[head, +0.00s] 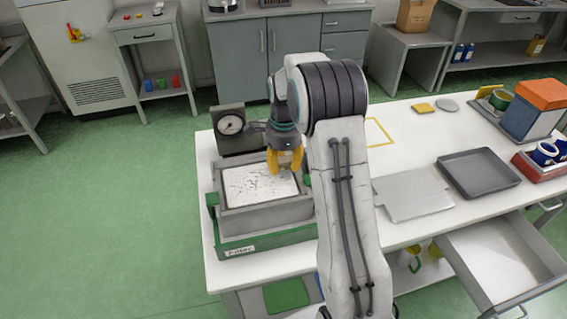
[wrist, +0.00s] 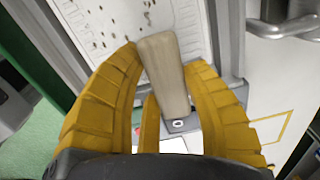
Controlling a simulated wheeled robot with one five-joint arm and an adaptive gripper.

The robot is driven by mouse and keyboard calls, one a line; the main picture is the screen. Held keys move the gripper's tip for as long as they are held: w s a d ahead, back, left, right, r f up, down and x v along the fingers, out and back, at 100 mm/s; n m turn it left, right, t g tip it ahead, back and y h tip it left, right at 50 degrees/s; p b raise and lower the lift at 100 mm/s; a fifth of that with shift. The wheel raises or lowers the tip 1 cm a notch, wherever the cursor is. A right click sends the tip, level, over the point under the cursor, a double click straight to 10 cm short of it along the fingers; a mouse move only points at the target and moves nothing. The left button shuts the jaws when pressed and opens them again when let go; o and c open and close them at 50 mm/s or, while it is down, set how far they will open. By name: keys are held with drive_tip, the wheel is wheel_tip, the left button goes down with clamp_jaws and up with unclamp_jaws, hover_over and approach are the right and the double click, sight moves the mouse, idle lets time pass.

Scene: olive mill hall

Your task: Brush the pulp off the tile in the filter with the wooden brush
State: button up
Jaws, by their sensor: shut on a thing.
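The filter (head: 262,240) is a grey open frame on a green base at the left end of the white table. The tile (head: 245,187) lies in it, white with dark specks of pulp, and it also shows at the top left of the wrist view (wrist: 90,14). My gripper (head: 285,160) is over the tile's far right part. In the wrist view its yellow fingers are shut on the wooden brush (wrist: 163,75), a pale wooden block. The brush's bristles are hidden, so I cannot tell whether it touches the tile.
A dial gauge (head: 231,125) stands behind the filter. To the right on the table are a flat metal sheet (head: 411,194), a dark tray (head: 478,174) and a yellow outlined square (head: 378,132). A drawer (head: 503,258) stands open at the front right. Green floor lies free at left.

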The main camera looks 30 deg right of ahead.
sight(273, 180)
drive_tip(key=shift+f+b, duration=0.7)
drive_tip(key=shift+f, duration=0.25)
idle(0.4)
drive_tip(key=shift+a, duration=0.1)
drive_tip(key=shift+w+a+r, duration=0.1)
drive_tip(key=shift+w+a, duration=0.1)
drive_tip(key=shift+a, duration=0.65)
drive_tip(key=shift+w+a+r, duration=0.1)
drive_tip(key=shift+w+a, duration=0.05)
drive_tip(key=shift+a, duration=0.65)
drive_tip(key=shift+w+a+f, duration=0.15)
drive_tip(key=shift+w+a, duration=0.05)
drive_tip(key=shift+a, duration=0.95)
drive_tip(key=shift+w+a+f, duration=0.1)
drive_tip(key=shift+w+a, duration=0.1)
drive_tip(key=shift+a, duration=1)
drive_tip(key=shift+w+a+f, duration=0.15)
drive_tip(key=shift+w+a, duration=0.05)
drive_tip(key=shift+a, duration=0.95)
